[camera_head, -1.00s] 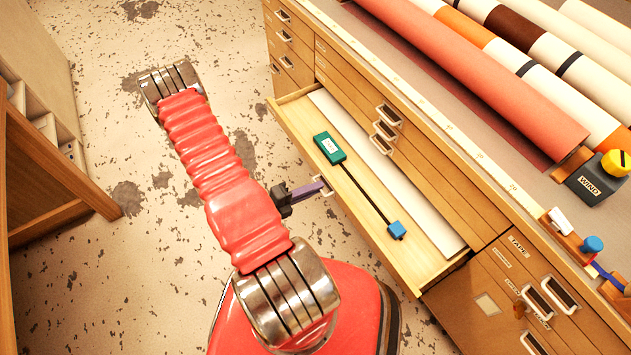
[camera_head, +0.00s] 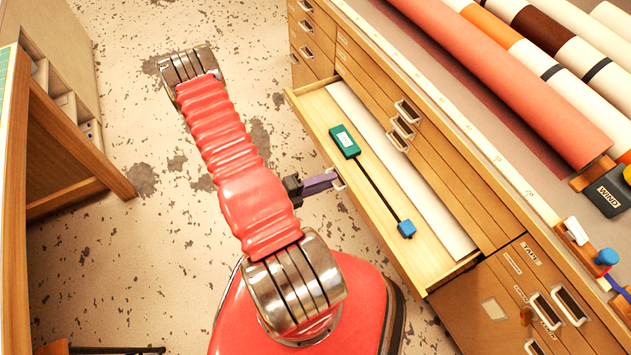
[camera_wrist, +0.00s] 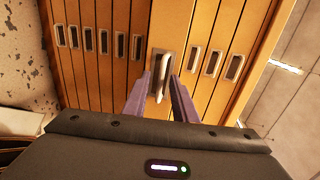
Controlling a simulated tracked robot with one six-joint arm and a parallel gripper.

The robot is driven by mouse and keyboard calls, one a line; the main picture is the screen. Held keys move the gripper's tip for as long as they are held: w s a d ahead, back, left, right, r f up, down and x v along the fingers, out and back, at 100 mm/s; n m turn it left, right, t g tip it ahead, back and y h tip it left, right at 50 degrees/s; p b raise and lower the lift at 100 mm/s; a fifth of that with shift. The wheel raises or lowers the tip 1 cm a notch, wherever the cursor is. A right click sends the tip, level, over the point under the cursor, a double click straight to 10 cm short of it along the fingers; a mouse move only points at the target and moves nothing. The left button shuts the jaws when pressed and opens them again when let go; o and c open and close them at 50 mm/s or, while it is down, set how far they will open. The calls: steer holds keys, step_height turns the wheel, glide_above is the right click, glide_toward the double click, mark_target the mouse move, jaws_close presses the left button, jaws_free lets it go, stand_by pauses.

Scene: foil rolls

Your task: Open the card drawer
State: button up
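A shallow wooden drawer (camera_head: 378,226) stands pulled out of the long cabinet in the head view. No readable label shows which drawer it is. Its metal handle (camera_wrist: 161,73) is in the middle of the wrist view. My gripper (camera_head: 335,180) is at this drawer's front; its purple fingers (camera_wrist: 160,82) stand apart, one on each side of the handle bar, with gaps visible. Whether they touch the handle I cannot tell.
The cabinet top holds several long rolls, the nearest salmon red (camera_head: 510,80), and a dark WIND box (camera_head: 606,197). Closed drawers with handles (camera_head: 406,112) lie behind the open one. A wooden unit (camera_head: 62,145) stands at left.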

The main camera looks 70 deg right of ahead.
steer(key=v, duration=1.3)
steer(key=shift+w+a, duration=0.25)
steer(key=shift+w, duration=0.05)
stand_by(0.3)
stand_by(0.3)
